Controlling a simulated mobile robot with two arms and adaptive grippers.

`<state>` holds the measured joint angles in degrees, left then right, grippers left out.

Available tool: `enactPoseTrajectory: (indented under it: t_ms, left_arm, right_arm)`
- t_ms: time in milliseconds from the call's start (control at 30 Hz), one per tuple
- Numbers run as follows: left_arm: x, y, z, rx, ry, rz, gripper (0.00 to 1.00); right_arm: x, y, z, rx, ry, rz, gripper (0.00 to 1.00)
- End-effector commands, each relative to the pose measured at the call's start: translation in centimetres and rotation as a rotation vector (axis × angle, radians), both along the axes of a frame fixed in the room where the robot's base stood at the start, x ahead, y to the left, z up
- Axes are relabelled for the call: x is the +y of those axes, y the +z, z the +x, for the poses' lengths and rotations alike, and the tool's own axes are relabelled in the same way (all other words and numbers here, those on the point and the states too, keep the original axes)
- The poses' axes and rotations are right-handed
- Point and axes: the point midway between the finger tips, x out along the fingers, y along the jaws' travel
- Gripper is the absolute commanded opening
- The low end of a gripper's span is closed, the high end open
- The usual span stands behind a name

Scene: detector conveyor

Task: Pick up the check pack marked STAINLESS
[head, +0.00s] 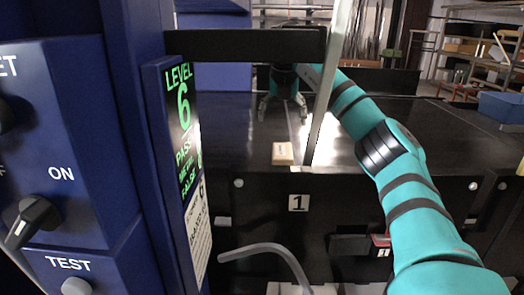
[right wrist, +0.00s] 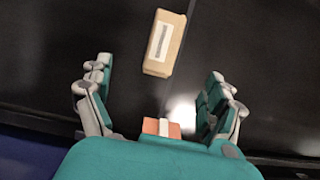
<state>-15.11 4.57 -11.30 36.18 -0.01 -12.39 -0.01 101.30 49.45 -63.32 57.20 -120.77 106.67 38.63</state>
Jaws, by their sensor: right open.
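A small pale tan pack (head: 283,153) lies on the dark conveyor belt (head: 235,130), close to its front edge in the head view. In the right wrist view a tan pack (right wrist: 164,43) with a pale printed label lies ahead of the fingertips, slightly tilted. Its lettering is too small to read. My right gripper (head: 283,108) is behind the pack in the head view, over the belt. In the right wrist view the right gripper (right wrist: 160,100) has its fingers wide apart, touching no pack. An orange piece with a white stripe (right wrist: 161,128) shows by the palm, partly hidden. My left gripper is out of view.
A blue detector panel (head: 180,130) with a green display and a knob (head: 32,220) fill the left. A pale upright post (head: 328,90) stands right of the pack. A black holder with a red part (head: 380,241) sits below the belt edge. The belt to the right is clear.

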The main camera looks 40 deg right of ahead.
Motion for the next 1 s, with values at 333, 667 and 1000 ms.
enactPoseTrajectory:
  t_ms: [333, 667, 1000]
  left_arm:
    - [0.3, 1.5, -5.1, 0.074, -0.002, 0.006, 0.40]
    - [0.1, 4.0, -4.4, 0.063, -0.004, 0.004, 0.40]
    - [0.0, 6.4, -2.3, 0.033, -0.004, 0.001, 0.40]
  right_arm:
    - [-1.2, -4.0, 1.1, 0.006, -0.002, 0.001, 0.90]
    - [-2.8, -9.9, 3.0, 0.003, -0.003, 0.001, 0.90]
    - [-3.7, -12.5, 3.6, 0.005, -0.002, 0.000, 0.90]
